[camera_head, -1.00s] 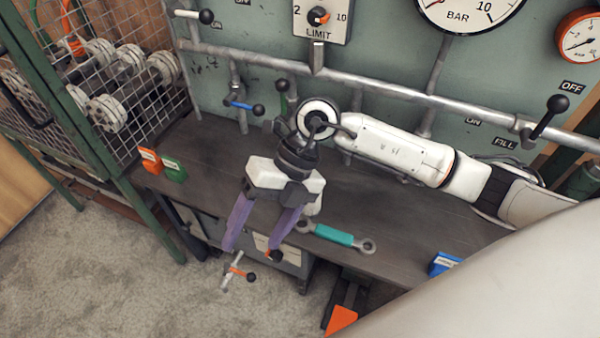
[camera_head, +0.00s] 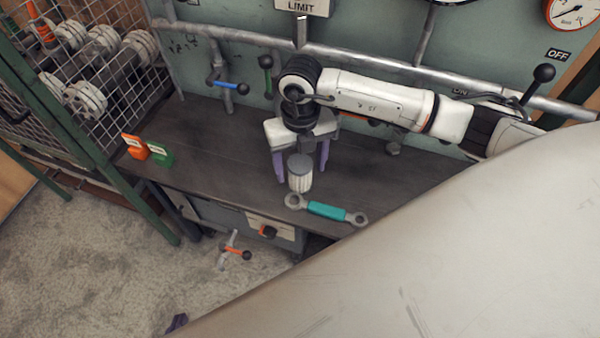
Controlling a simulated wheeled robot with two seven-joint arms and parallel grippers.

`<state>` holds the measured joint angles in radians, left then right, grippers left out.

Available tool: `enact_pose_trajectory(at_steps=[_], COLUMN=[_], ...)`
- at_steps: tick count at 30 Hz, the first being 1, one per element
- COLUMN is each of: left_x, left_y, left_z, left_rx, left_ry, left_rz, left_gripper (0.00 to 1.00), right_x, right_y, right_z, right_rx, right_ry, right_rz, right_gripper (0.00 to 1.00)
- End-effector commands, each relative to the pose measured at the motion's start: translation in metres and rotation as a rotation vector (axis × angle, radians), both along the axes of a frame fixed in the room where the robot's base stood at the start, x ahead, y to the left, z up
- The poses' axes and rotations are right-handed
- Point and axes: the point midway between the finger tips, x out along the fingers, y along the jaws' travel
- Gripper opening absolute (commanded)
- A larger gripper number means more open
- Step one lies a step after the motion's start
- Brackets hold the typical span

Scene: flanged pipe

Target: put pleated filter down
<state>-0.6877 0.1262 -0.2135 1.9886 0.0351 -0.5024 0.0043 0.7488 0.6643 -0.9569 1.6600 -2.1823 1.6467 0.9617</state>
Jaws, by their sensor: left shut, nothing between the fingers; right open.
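The pleated filter (camera_head: 300,176), a white ribbed cylinder with a grey top, stands upright on the dark workbench (camera_head: 225,160), just behind the wrench. My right gripper (camera_head: 301,168) is open, with its purple fingers apart, one to each side of the filter and seemingly a little behind it. Whether a finger touches the filter cannot be told. My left gripper (camera_head: 177,322) shows only as a small purple tip at the bottom edge, low and away from the bench; it is shut and empty.
A teal-handled wrench (camera_head: 327,211) lies at the bench's front edge. Orange (camera_head: 135,147) and green (camera_head: 160,154) label blocks stand at the left end. A blue lever (camera_head: 228,86) and pipes run along the back panel. The bench's left middle is clear.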

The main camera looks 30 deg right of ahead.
Motion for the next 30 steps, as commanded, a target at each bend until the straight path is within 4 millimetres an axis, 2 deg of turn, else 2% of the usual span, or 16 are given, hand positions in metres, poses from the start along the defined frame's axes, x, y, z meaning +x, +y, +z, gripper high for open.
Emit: enact_pose_trajectory(at_steps=[1, 4, 11, 12, 21, 26, 30], left_x=[0.000, 0.000, 0.001, 0.001, 0.001, 0.001, 0.001], left_y=[0.000, 0.000, 0.000, 0.000, 0.000, -0.001, 0.000], left_z=[-0.001, -0.001, 0.000, 0.000, 0.000, 0.000, 0.001], left_rx=[-0.001, 0.000, -0.001, -0.001, -0.001, -0.001, -0.002], left_ry=[-0.001, -0.001, -0.002, -0.002, -0.003, -0.003, -0.004], left_rz=[0.001, 0.000, -0.001, -0.001, 0.000, 0.000, 0.000], left_gripper=[0.00, 0.00, 0.00, 0.00, 0.00, 0.00, 0.00], right_x=[-0.001, 0.000, 0.000, 0.000, 0.001, 0.001, 0.002], right_y=[0.000, 0.000, 0.000, 0.000, 0.000, 0.000, 0.000], right_z=[-0.008, -0.017, -0.019, -0.019, -0.018, -0.018, -0.008], right_rx=[0.001, 0.000, 0.001, 0.001, 0.002, 0.002, 0.001], right_ry=[0.003, 0.000, -0.001, -0.001, -0.002, -0.002, -0.004], right_rz=[-0.001, -0.001, 0.000, 0.000, 0.000, 0.000, 0.000], right_gripper=[0.66, 0.66, 0.66, 0.64, 0.15, 0.15, 0.15])
